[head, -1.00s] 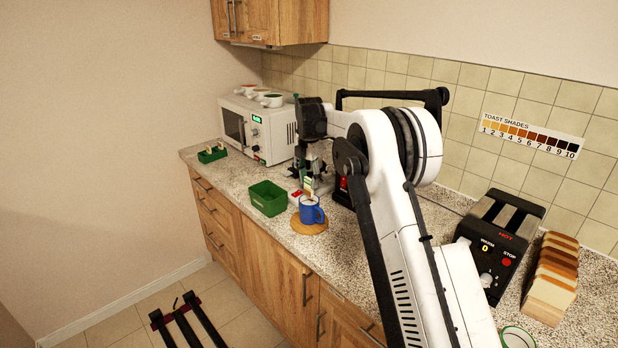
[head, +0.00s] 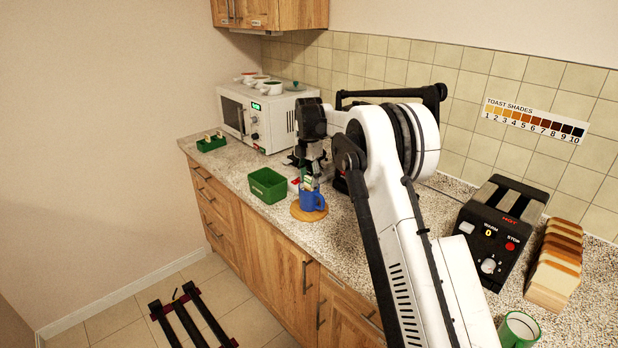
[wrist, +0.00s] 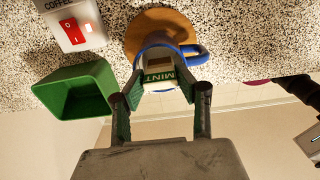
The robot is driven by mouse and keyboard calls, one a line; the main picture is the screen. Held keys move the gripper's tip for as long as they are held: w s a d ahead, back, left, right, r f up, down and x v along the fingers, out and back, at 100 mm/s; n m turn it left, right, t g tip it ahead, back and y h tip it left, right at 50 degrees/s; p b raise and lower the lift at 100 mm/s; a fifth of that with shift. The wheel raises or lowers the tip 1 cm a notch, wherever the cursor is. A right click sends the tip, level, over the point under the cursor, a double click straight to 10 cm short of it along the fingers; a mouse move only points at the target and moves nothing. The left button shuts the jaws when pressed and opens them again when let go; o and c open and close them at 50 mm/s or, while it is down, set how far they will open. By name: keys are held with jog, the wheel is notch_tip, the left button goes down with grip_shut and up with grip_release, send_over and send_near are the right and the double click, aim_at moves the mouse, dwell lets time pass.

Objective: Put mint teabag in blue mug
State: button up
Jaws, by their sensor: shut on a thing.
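The blue mug (head: 313,201) stands on a round wooden board (head: 297,212) near the counter's front edge; its rim also shows in the wrist view (wrist: 188,57). My gripper (head: 309,176) is directly over the mug. In the wrist view my gripper (wrist: 160,88) is shut on the mint teabag (wrist: 158,76), a packet with a green band lettered MINT. The teabag is at the mug's mouth and appears to overlap its opening; how deep it sits is hidden by the fingers.
A green bin (head: 268,186) stands just left of the mug. A coffee machine with a red switch (wrist: 72,28) is close by, partly behind my arm. The microwave (head: 258,118) holds several cups on top. A toaster (head: 499,235) and bread (head: 556,266) are at the right.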

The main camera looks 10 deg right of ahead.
jog(key=shift+f, duration=0.35)
jog(key=o, duration=0.8)
notch_tip(320, 180, up, 12)
dwell(0.3)
jog(key=shift+r, duration=0.1)
